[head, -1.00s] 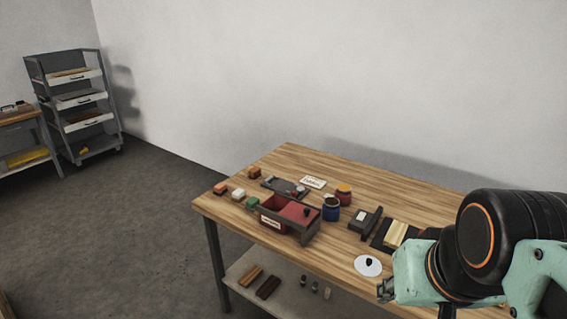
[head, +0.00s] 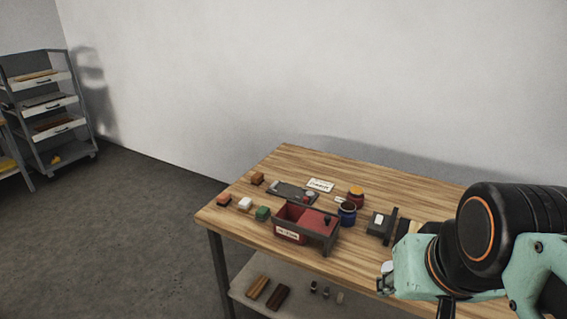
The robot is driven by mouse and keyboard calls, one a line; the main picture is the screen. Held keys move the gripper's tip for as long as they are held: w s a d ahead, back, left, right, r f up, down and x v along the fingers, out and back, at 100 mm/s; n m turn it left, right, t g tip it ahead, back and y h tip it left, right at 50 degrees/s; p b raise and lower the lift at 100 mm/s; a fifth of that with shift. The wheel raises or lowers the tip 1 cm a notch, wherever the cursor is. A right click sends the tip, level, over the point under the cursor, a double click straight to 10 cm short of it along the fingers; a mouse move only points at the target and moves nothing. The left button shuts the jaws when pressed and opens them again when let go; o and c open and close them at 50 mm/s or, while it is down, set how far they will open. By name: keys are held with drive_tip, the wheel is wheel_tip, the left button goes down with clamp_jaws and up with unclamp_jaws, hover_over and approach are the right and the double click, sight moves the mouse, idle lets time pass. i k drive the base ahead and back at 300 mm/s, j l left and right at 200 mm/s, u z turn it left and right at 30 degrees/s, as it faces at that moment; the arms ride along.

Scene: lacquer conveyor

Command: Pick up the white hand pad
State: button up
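The white hand pad (head: 245,203) is a small white block on the left part of the wooden table (head: 350,172). It lies between an orange-red block (head: 224,199) and a green block (head: 262,213). My gripper (head: 384,282) is at the lower right in the head view, over the table's front edge and well to the right of the pad. Its fingers are small and partly hidden by my arm, so their opening cannot be made out.
A red-lined open box (head: 288,234) stands right of the blocks. Behind it are a dark tray (head: 290,190), a white card (head: 320,185), and blue (head: 347,213) and red (head: 356,197) jars. A dark device (head: 380,225) sits near my arm. A grey drawer rack (head: 47,105) stands far left.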

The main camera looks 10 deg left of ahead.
sight(246, 204)
drive_tip(key=i+j, duration=0.15)
drive_tip(key=j, duration=0.65)
drive_tip(key=i+j+z, duration=0.1)
drive_tip(key=j, duration=0.65)
drive_tip(key=i+j, duration=0.1)
drive_tip(key=j, duration=0.7)
drive_tip(key=z, duration=0.05)
